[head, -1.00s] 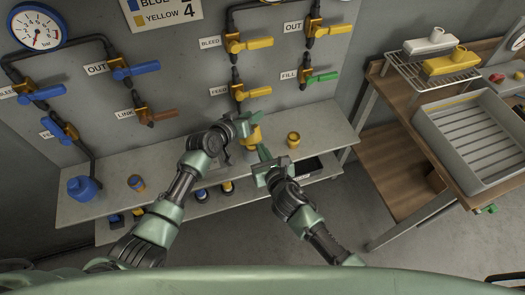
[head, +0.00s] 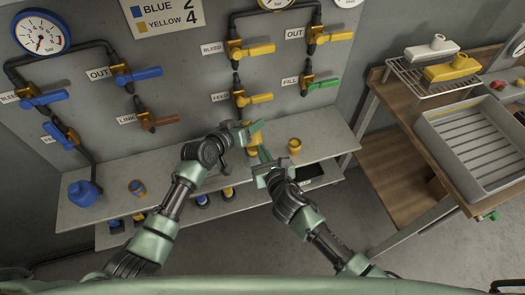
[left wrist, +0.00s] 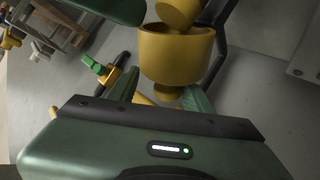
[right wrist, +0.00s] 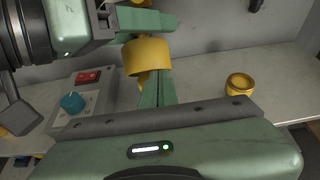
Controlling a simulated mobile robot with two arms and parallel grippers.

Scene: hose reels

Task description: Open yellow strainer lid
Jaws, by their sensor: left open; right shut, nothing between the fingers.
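The yellow strainer (head: 253,139) is above the bench, below the yellow pipework, partly hidden by my grippers. The left wrist view shows its wide yellow cup-shaped part (left wrist: 178,55) with a narrower yellow cylinder (left wrist: 178,12) at the top edge; I cannot tell which part is the lid. My left gripper (head: 252,128) is open at the strainer, its fingers (left wrist: 162,92) apart on either side of the cup's narrow end. My right gripper (head: 264,156) is shut and empty just below. In the right wrist view its fingertips (right wrist: 156,72) overlap the yellow cup (right wrist: 147,57); contact is unclear.
A loose yellow cup (head: 294,146) stands right of the strainer on the bench (head: 325,135). A control box (right wrist: 85,98) with a red switch and blue knob is near my right gripper. Yellow-handled valves (head: 260,98) are above. A wooden table (head: 400,130) stands at right.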

